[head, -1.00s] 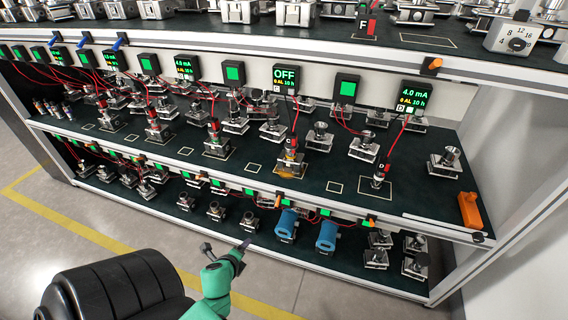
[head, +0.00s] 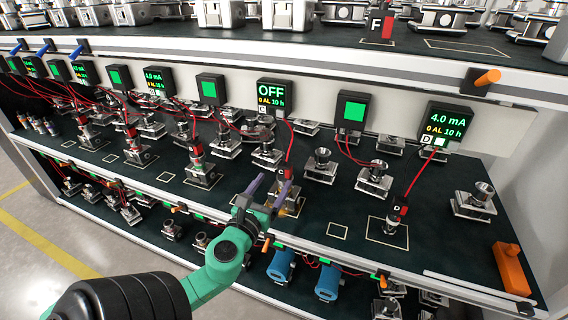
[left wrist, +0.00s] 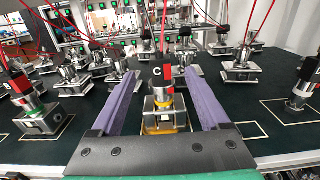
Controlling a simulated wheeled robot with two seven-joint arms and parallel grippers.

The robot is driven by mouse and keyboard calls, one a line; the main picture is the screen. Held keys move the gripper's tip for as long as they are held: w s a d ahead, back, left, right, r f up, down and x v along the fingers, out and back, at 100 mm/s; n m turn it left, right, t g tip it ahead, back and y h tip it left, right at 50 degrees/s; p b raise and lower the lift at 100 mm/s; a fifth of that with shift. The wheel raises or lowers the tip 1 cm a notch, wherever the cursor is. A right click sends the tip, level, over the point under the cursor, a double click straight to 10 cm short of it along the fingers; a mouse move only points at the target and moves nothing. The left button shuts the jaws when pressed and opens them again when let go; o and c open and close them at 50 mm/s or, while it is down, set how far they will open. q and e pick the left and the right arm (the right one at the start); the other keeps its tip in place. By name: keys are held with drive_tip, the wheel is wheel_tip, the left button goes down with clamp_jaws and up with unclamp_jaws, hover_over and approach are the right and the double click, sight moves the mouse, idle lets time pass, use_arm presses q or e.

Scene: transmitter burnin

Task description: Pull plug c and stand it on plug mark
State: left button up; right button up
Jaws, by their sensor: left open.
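Plug c (head: 284,174), red and black with a "C" label and a red cable, stands upright on a metal transmitter with a yellowish base (left wrist: 165,115) on the middle shelf. My left gripper (head: 271,187) is open, reaching in from the front. In the left wrist view its two purple fingers (left wrist: 161,82) lie on either side of plug c, which appears between them; I cannot tell whether they touch it. A small empty outlined square (head: 338,231) on the dark mat, right of plug c, looks like the plug mark; it also shows in the left wrist view (left wrist: 251,129). My right gripper is not in view.
The display above plug c reads OFF (head: 273,92). Plug D (head: 397,210) stands in a larger outline to the right. Several other plugs, transmitters and slack red cables crowd the shelf. An orange block (head: 511,268) lies at the right front. The upper shelf (head: 470,66) overhangs.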

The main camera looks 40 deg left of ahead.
sight(287, 162)
use_arm(q)
drive_tip(key=x, duration=1.3)
drive_tip(key=shift+f, duration=0.1)
drive_tip(key=shift+s, duration=0.1)
clamp_jaws()
